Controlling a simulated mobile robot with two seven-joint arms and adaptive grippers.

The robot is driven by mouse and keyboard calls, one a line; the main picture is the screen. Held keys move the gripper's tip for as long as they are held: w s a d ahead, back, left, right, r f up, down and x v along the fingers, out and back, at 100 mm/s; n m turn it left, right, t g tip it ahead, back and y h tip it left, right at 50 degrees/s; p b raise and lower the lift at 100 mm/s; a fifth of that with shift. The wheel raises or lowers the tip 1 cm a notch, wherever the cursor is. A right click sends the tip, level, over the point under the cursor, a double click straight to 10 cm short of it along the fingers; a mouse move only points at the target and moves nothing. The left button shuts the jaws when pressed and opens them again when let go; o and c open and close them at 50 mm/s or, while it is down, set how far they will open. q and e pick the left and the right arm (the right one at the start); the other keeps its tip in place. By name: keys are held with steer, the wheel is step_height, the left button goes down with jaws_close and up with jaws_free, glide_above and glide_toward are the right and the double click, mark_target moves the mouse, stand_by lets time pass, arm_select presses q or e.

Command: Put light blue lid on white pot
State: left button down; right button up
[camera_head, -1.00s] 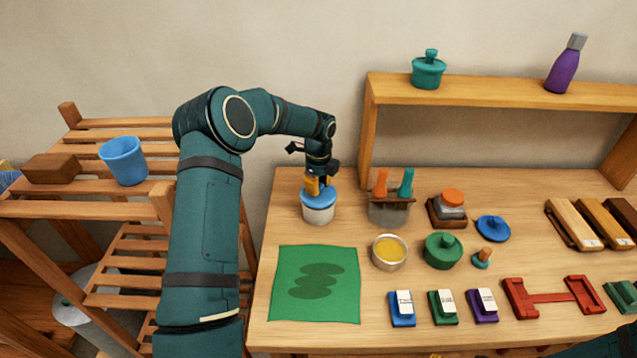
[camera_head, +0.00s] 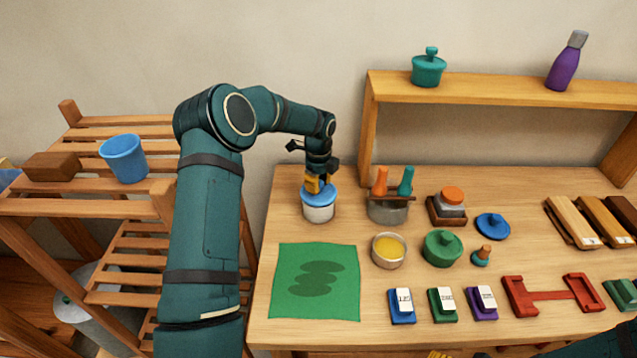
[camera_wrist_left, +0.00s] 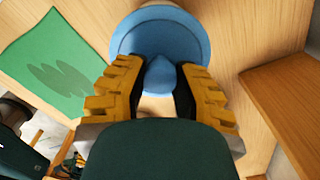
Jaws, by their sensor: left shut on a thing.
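The light blue lid (camera_head: 319,196) sits on or just over the top of the white pot (camera_head: 318,213) at the back left of the table. My left gripper (camera_head: 317,184) points down and is shut on the lid's knob. In the left wrist view the light blue lid (camera_wrist_left: 160,40) shows below my gripper's yellow fingers (camera_wrist_left: 160,80), with its knob between them. I cannot tell whether the lid rests fully flat on the rim.
A green mat (camera_head: 315,282) lies in front of the pot.

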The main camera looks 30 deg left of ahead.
arm_select(q)
steer(key=shift+f+b, duration=0.3)
steer(key=shift+f, duration=0.3)
jaws_free()
stand_by(0.3)
steer(key=shift+r, duration=0.1)
stand_by(0.3)
steer(key=shift+r+p, duration=2.35)
steer(key=shift+r, duration=1.1)
